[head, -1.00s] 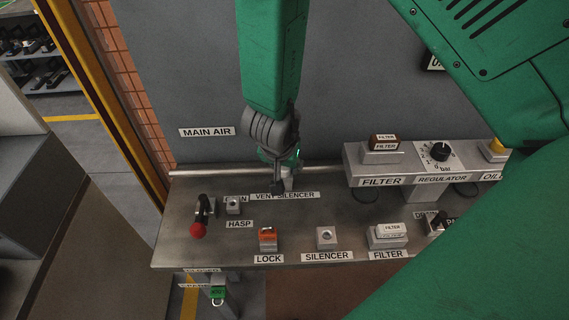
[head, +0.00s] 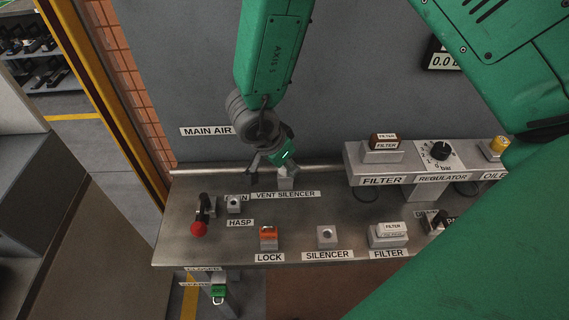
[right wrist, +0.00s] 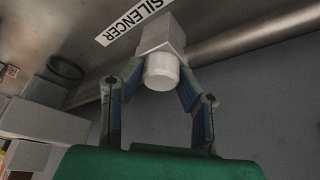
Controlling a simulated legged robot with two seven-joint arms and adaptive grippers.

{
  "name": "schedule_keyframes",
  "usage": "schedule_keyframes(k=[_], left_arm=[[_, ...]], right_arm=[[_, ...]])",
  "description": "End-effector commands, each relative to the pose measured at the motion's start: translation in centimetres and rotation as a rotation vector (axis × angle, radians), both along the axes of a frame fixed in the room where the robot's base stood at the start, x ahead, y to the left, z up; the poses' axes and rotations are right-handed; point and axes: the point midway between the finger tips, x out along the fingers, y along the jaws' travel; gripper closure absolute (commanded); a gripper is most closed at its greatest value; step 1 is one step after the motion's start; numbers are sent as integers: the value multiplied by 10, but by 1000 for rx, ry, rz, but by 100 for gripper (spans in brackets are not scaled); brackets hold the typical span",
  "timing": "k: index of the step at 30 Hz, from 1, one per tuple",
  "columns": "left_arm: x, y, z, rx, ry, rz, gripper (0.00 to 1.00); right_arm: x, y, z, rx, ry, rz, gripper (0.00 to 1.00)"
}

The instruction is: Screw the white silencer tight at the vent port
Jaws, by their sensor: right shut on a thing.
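The white silencer (right wrist: 162,72) sits at the vent port (right wrist: 162,32), a pale square block on the bench, in the right wrist view. My right gripper (right wrist: 160,84) has its two fingers on either side of the silencer and is shut on it. In the head view my right gripper (head: 280,172) reaches down behind the VENT SILENCER label (head: 286,195). The silencer is mostly hidden there by the fingers, and the thread is not visible. The SILENCER holder (head: 327,236) at the front of the bench looks empty. My left gripper is not in view.
A rail (head: 225,171) runs along the bench's back edge, close to my right gripper. A red-knobbed lever (head: 200,220) and the hasp block (head: 234,205) stand to the left. The orange lock (head: 268,236) is in front; the filter and regulator shelf (head: 420,178) is to the right.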

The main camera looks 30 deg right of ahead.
Motion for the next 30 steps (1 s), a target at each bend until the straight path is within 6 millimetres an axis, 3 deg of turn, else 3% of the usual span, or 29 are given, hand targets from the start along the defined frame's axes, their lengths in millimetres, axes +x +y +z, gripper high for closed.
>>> schedule_keyframes(k=[3,4,6,19,30], left_arm=[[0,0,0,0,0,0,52],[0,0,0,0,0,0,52],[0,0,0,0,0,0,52],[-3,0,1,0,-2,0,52],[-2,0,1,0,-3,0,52]], right_arm=[[-1,-1,-1,-1,2,0,100],[-1,-1,-1,-1,2,0,65],[-1,-1,-1,-2,2,1,47],[-1,3,10,-2,-2,4,47],[-5,32,78,0,-2,3,47]])
